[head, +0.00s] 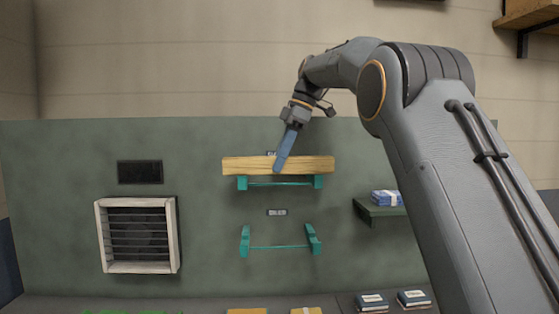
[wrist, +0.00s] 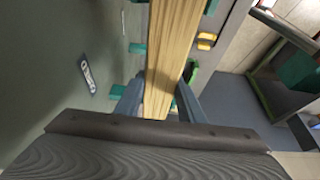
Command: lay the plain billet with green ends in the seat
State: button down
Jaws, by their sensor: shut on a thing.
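A long plain wooden billet (head: 247,166) lies level across the upper teal bracket pair (head: 242,184) on the green wall panel. I cannot tell whether it rests on the brackets or hangs just above them. Its end faces are not clear, so no green shows on it. My gripper (head: 281,163) comes down from above, shut on the billet near its middle. In the wrist view the billet (wrist: 170,55) runs away between the two fingers (wrist: 158,105). A second, lower teal bracket pair (head: 313,240) is empty.
A white-framed vent (head: 174,238) is at the left, below a dark plate (head: 139,172). A small green shelf (head: 377,214) with blue packets (head: 386,198) is at the right. Wooden blocks (head: 306,311) and dark boxes (head: 413,299) stand along the bottom edge.

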jog(key=shift+f, duration=0.25)
jog(key=c, duration=1.1)
grip_release()
jog(key=shift+v, duration=3.9)
jog(key=shift+s, duration=0.1)
